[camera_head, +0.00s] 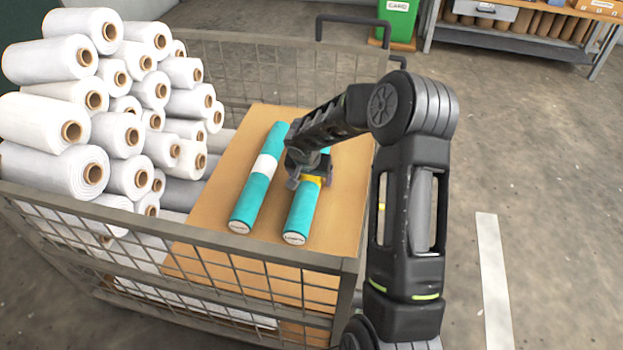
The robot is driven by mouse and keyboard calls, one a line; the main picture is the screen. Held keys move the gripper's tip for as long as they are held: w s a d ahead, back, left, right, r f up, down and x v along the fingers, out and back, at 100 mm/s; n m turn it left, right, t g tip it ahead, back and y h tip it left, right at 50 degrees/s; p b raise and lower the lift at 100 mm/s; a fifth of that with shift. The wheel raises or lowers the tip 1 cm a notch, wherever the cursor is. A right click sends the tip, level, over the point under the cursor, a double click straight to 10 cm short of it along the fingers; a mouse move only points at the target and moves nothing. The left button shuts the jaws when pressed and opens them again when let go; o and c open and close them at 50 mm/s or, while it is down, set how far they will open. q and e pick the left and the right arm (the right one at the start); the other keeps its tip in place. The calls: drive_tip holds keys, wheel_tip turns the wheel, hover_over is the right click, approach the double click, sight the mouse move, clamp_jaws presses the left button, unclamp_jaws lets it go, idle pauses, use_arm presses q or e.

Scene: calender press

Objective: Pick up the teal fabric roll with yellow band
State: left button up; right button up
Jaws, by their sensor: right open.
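The teal fabric roll with yellow band (301,211) lies lengthwise on a brown board inside a wire cart. Its near end shows a pale label, and its middle is partly hidden by my right gripper (309,181). The right gripper is open and sits over the roll at the yellow band, with a finger on each side of it. I cannot tell whether the fingers touch the roll. A second teal roll with a white band (256,194) lies beside it on the left, apart from it. My left gripper is not in view.
The brown board (205,203) has bare room around the rolls. The cart's wire wall (250,279) stands in front. Many white rolls (115,127) are stacked at left. A green bin (400,22) and a workbench (520,38) stand at the back. The floor at right is clear.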

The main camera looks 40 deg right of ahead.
drive_tip(key=shift+c, duration=0.4)
clamp_jaws()
idle(0.7)
